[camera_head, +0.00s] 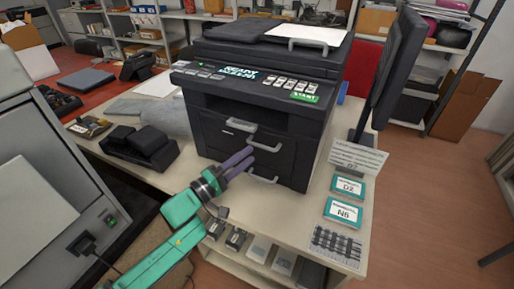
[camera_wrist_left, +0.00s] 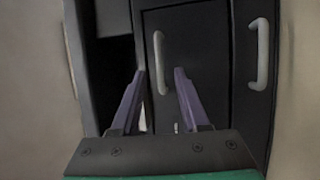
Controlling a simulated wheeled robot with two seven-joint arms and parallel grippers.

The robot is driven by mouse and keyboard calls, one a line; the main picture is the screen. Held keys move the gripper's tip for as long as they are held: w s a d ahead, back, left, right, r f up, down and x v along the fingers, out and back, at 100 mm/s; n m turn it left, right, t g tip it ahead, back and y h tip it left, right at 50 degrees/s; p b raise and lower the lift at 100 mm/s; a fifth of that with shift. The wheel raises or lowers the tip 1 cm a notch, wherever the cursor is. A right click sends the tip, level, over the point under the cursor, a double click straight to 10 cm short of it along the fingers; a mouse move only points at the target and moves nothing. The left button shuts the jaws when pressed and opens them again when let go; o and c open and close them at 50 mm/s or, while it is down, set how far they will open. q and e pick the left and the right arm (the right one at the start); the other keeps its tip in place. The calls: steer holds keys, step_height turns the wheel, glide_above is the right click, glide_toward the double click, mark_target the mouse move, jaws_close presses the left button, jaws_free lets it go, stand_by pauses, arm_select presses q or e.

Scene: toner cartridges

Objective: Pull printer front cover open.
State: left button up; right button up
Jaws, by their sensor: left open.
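The black printer (camera_head: 262,90) stands on the table, its front toward me. Its front cover (camera_head: 228,133) has a grey handle (camera_head: 262,144) and looks closed. A second grey handle (camera_head: 262,178) sits lower on the front. My left gripper (camera_head: 248,156) is at the printer front, close to the upper handle in the head view. In the left wrist view its purple fingers (camera_wrist_left: 157,75) are open, and the cover handle (camera_wrist_left: 160,62) stands between and beyond their tips. I cannot tell whether they touch it. The other handle (camera_wrist_left: 259,54) is to the right there. My right gripper is not in view.
The table (camera_head: 300,215) holds a black device (camera_head: 140,147) left of the printer and several label cards, including the D2 card (camera_head: 348,187), at right. A monitor (camera_head: 394,70) stands behind right.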

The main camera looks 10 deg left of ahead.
arm_select(q)
steer(key=x, duration=0.4)
steer(key=shift+w+d+r, duration=0.1)
steer(key=shift+w+d, duration=0.15)
steer(key=shift+d, duration=0.05)
jaws_close()
stand_by(1.1)
